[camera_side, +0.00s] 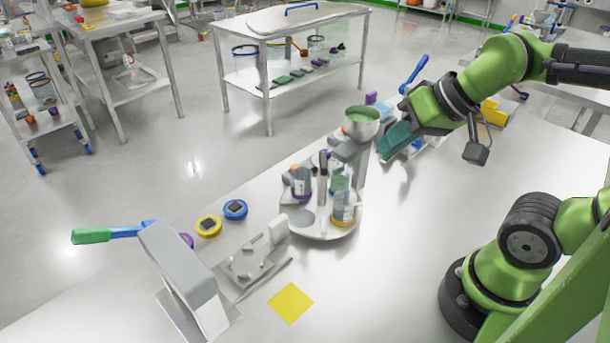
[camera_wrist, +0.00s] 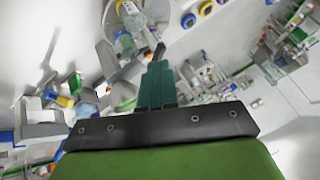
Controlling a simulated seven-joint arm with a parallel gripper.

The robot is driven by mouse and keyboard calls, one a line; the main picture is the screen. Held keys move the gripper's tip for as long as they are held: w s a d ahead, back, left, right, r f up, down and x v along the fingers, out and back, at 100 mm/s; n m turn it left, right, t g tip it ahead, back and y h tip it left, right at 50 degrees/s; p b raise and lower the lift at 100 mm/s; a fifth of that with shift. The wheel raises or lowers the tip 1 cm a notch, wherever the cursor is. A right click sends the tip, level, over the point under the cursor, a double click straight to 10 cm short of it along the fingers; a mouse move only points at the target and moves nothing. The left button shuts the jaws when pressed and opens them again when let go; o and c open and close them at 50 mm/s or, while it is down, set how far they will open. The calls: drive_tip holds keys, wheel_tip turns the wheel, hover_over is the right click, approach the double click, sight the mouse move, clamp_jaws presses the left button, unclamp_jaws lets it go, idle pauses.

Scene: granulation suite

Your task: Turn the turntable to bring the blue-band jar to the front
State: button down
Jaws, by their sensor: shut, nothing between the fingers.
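The round turntable (camera_side: 320,232) stands on the bench in the middle of the side view, with several clear banded jars around a grey centre post (camera_side: 323,180). A yellow-band jar (camera_side: 343,212) is at its near right, a purple-band jar (camera_side: 301,186) at its left, and a jar with green contents (camera_side: 340,178) behind.
A grey stand with a steel funnel (camera_side: 362,122) rises between turntable and gripper.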

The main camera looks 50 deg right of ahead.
sight(323, 159)
drive_tip(key=c, duration=1.8)
unclamp_jaws()
drive_tip(key=shift+o, duration=1)
drive_tip(key=shift+f, duration=0.15)
drive_tip(key=o, duration=0.5)
drive_tip(key=shift+w+a+f+g, duration=0.1)
drive_tip(key=shift+w+g, duration=0.4)
drive_tip(key=shift+w, duration=0.6)
drive_tip(key=w+r+g, duration=0.1)
drive_tip(key=w, duration=0.3)
drive_tip(key=w+r+m+g+h, duration=0.1)
drive_tip(key=w+g, duration=0.1)
drive_tip(key=w, duration=0.1)
drive_tip(key=w+r+m+g, duration=0.1)
drive_tip(key=w, duration=0.3)
drive_tip(key=shift+w+r+g+h, duration=0.3)
drive_tip(key=shift+w, duration=0.05)
drive_tip(key=f+m, duration=0.1)
drive_tip(key=f, duration=0.3)
drive_tip(key=f+m+g, duration=0.1)
drive_tip(key=f, duration=0.4)
drive_tip(key=w+f+m, duration=0.1)
drive_tip(key=f, duration=0.3)
drive_tip(key=shift+d+f+g, duration=0.25)
drive_tip(key=shift+g, duration=0.05)
clamp_jaws()
